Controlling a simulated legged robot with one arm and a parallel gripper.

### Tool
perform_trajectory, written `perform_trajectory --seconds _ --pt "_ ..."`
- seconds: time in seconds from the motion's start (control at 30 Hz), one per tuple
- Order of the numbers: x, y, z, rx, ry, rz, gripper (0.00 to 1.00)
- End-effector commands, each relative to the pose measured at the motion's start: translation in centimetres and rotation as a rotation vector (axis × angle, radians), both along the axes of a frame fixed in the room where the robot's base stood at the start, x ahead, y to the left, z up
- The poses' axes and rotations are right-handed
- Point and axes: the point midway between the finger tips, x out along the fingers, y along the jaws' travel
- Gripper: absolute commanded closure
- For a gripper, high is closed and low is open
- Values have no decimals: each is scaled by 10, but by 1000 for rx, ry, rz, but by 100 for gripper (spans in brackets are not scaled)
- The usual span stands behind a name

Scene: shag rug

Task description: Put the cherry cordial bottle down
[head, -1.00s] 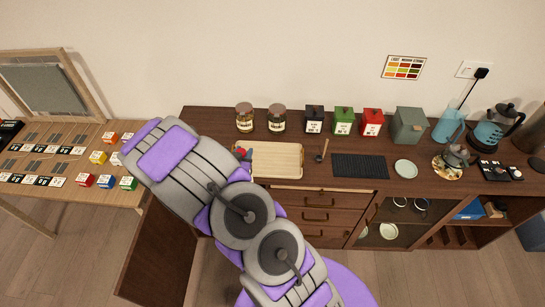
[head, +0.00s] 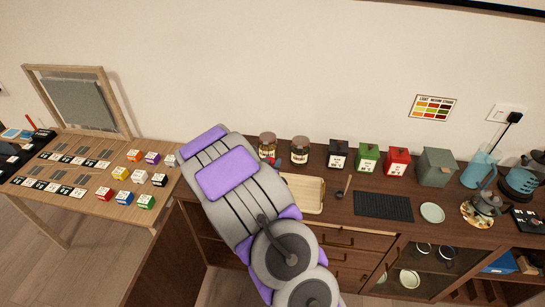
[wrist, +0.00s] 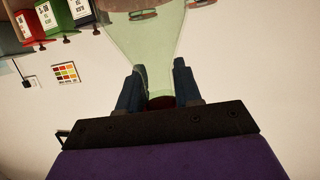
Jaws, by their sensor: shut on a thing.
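The cherry cordial bottle (wrist: 146,45) shows in the wrist view as pale green, see-through glass that widens away from the camera. My gripper (wrist: 159,90) is shut on its narrow neck, with one dark blue finger on each side. A dark red part sits between the fingers. In the head view, my purple and grey arm hides most of the gripper and bottle. Small red and blue bits show past the arm beside the tray, too small to tell apart. I cannot tell whether the bottle's base touches anything.
A wooden tray (head: 306,194) lies on the dark counter, partly behind my arm. Two jars (head: 300,150), black (head: 338,154), green (head: 368,157) and red (head: 397,162) canisters stand along the back. A spoon (head: 344,188), black mat (head: 383,206) and pale plate (head: 432,212) lie right.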

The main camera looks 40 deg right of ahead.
Motion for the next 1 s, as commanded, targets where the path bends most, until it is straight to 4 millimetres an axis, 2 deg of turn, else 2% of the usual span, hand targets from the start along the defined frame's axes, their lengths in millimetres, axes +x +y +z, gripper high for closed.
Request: perform_trajectory --seconds 0.2,0.4,0.67,1.0 --pt "32 -29 -1 -2 -8 -1 100" --pt "54 -49 -6 1 -5 -1 100" --pt "64 -58 -8 -1 -5 1 100" --pt "64 -56 -42 0 -2 3 100"
